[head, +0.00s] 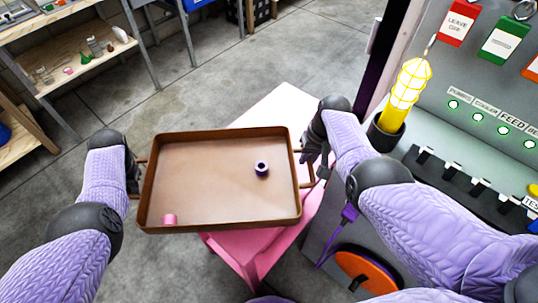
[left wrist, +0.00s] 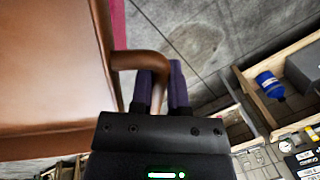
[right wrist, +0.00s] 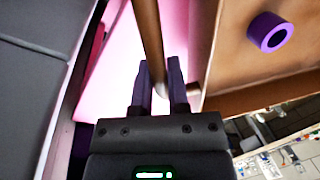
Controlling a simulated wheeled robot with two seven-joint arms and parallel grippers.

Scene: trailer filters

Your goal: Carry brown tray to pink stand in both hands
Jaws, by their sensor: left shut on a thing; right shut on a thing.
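The brown tray (head: 215,180) is held up in front of me in the head view, partly over the pink stand (head: 250,245). A purple ring-shaped piece (head: 262,168) and a pink cylinder (head: 170,219) sit in it. My left gripper (head: 136,175) is at the tray's left handle; in the left wrist view its fingers (left wrist: 160,88) are shut on the brown handle (left wrist: 140,60). My right gripper (head: 312,160) is at the right handle; in the right wrist view its fingers (right wrist: 160,85) are shut on that handle (right wrist: 148,35). The tray hides part of the stand.
A grey panel (head: 440,120) with switches, tags and a yellow caged lamp (head: 411,85) stands close at the right. Wooden shelves (head: 75,75) with small items are at the back left. Concrete floor (head: 200,85) is clear behind the tray.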

